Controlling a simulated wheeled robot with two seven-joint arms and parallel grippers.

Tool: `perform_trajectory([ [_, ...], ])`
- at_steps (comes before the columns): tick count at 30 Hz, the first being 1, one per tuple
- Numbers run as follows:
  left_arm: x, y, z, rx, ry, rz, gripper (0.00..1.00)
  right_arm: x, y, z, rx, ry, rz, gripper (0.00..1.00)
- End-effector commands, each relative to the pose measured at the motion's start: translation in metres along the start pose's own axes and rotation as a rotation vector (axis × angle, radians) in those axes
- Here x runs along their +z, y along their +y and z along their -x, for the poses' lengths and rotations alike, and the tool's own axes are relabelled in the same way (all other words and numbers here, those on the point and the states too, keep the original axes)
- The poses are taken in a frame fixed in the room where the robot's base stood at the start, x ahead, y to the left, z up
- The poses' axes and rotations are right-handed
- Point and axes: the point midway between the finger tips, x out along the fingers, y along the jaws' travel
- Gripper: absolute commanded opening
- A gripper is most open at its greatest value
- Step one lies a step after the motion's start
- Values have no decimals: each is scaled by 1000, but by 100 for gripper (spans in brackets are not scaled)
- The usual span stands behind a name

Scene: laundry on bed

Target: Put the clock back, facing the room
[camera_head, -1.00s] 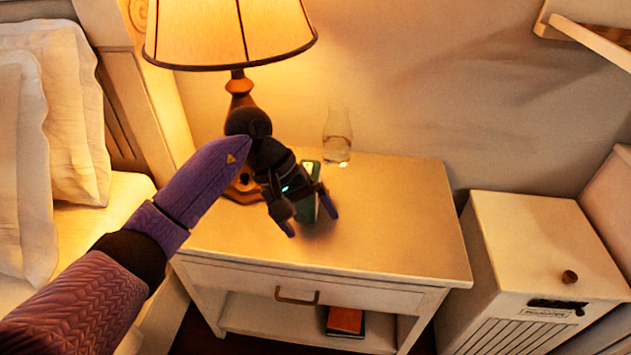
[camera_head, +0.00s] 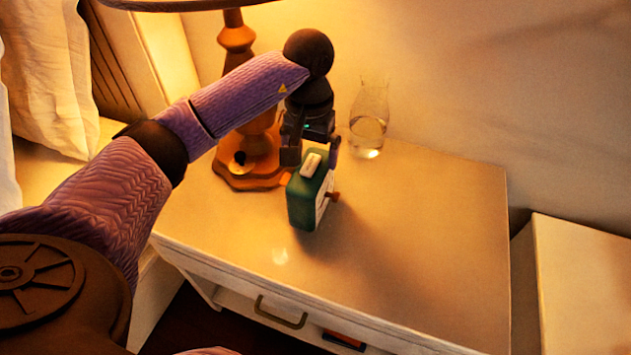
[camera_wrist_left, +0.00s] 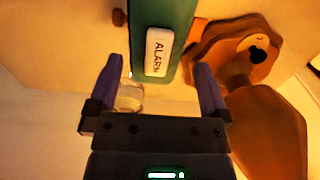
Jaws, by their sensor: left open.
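The green alarm clock (camera_head: 303,200) stands upright on the nightstand (camera_head: 430,220). Its pale dial side is turned to the right in the head view and shows only at a slant. A white button (camera_head: 311,166) marked ALARM is on its top. My left gripper (camera_head: 313,156) is open, just behind and above the clock's top. In the left wrist view the clock (camera_wrist_left: 176,40) lies just beyond and between the spread fingertips of my left gripper (camera_wrist_left: 158,66), with no visible grip on it. My right gripper is out of view.
The lamp's brown base (camera_head: 252,165) stands close to the left of the clock. A glass carafe (camera_head: 368,125) with water stands behind it to the right. The nightstand's right half is clear. A white cabinet (camera_head: 585,285) stands further right.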

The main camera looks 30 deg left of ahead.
Motion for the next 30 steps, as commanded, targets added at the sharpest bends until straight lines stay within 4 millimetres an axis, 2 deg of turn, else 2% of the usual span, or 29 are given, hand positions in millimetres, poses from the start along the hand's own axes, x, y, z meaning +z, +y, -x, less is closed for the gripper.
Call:
perform_trajectory([
  [1, 3, 1, -15, 0, -6, -2, 100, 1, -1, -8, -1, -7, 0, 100],
  [3, 7, 3, -30, 1, -7, -2, 100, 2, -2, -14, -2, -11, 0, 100],
  [6, 7, 3, -45, 2, -4, 0, 100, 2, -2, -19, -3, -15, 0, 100],
  [14, 7, 3, -46, 2, 0, 1, 100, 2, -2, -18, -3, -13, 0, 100],
  [28, 7, 3, -46, 2, 0, 1, 0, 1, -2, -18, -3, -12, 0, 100],
  [30, 6, 3, -45, 2, 1, 1, 0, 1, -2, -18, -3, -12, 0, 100],
])
